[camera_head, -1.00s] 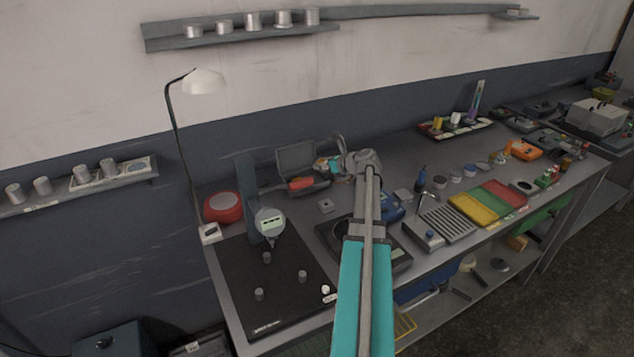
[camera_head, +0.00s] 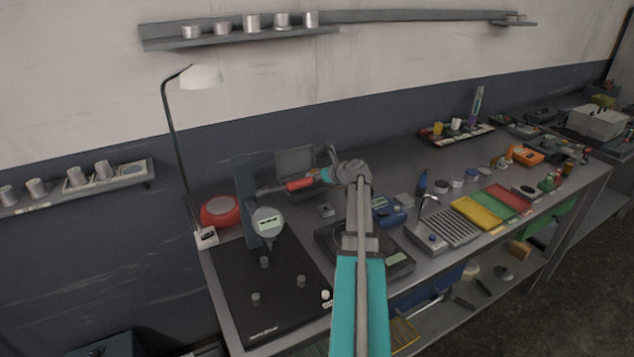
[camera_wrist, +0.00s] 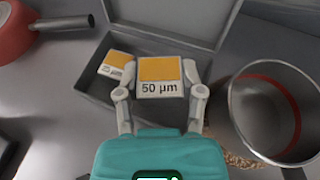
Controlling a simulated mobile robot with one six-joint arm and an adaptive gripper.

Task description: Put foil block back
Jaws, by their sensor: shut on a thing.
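The foil block (camera_wrist: 161,87), with a yellow top and a white face marked "50 µm", is between the pale fingers of my gripper (camera_wrist: 159,72) in the wrist view. The gripper is shut on it. The block is over the open grey case (camera_wrist: 93,95), and I cannot tell its height above the floor of the case. A second block (camera_wrist: 115,66), marked "25 µm", lies tilted in the picture at the left of the case. The open case lid (camera_head: 296,159) also shows in the head view, where the held block cannot be made out.
A red round vessel with a grey handle (camera_wrist: 62,23) is left of the case. A metal pot (camera_wrist: 268,112) stands close on the right. In the head view, a dial gauge stand (camera_head: 247,205) is left of my arm, and colored trays (camera_head: 478,212) are at right.

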